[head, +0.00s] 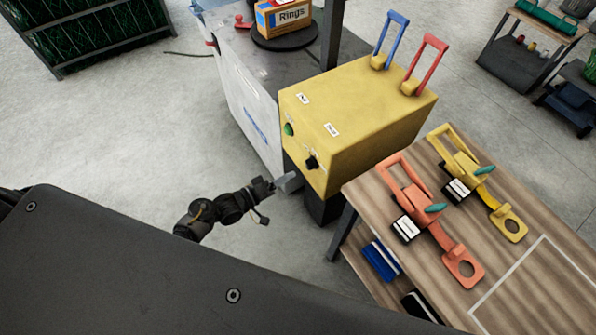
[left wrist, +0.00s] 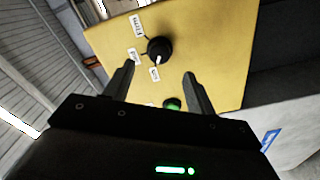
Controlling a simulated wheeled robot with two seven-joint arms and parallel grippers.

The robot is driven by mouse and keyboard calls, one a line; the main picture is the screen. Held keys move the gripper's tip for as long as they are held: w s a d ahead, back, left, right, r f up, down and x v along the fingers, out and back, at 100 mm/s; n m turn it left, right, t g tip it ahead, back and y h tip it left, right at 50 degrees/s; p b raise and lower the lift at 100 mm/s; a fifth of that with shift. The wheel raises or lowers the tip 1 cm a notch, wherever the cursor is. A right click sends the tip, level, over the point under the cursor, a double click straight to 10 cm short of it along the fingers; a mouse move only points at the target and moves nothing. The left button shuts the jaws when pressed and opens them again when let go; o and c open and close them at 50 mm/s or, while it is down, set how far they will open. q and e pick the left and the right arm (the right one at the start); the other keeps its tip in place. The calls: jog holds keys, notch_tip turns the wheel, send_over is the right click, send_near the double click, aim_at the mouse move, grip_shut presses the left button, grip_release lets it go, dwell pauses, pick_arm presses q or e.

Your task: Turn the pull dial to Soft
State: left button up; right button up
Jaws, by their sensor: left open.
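The pull dial is a round black knob (head: 311,163) on the front face of a yellow box (head: 350,120). In the left wrist view the dial (left wrist: 160,47) has a white mark pointing down towards the lowest of three small white labels (left wrist: 155,74) around it. The label words are too small to read surely. My left gripper (head: 288,183) is open and empty, in front of the face, just left of and below the dial in the head view. In the left wrist view its fingertips (left wrist: 159,76) are apart, with the dial beyond them, untouched. My right gripper is out of view.
A green button (head: 289,129) sits beside the dial; it also shows in the left wrist view (left wrist: 172,103). Blue (head: 394,35) and red (head: 430,62) levers rise from the box. A wooden table (head: 525,265) with orange and yellow clamp-like tools stands close on the right. Floor lies clear left.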

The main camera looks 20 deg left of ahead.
pick_arm(q)
jog(key=shift+v, duration=1.55)
jog(key=s+a+f+m+g+y, duration=0.2)
jog(key=s+a+f+y, duration=0.15)
jog(key=f, duration=0.55)
jog(key=s+a+f+m+g+y, duration=0.1)
jog(key=s+a+f+g+y, duration=0.15)
jog(key=s+f, duration=0.4)
jog(key=s+a+f+m+g+y, duration=0.2)
jog(key=s+f+y, duration=0.1)
jog(key=f, duration=0.7)
jog(key=s+f+g+y, duration=0.1)
jog(key=s+f+g, duration=0.2)
jog(key=s, duration=1)
jog(key=s+d+f+m+g+y, duration=0.1)
jog(key=s+f+g, duration=0.2)
jog(key=s+f, duration=0.4)
jog(key=s, duration=0.6)
jog(key=shift+f+m+y, duration=0.25)
jog(key=shift+m+y, duration=0.05)
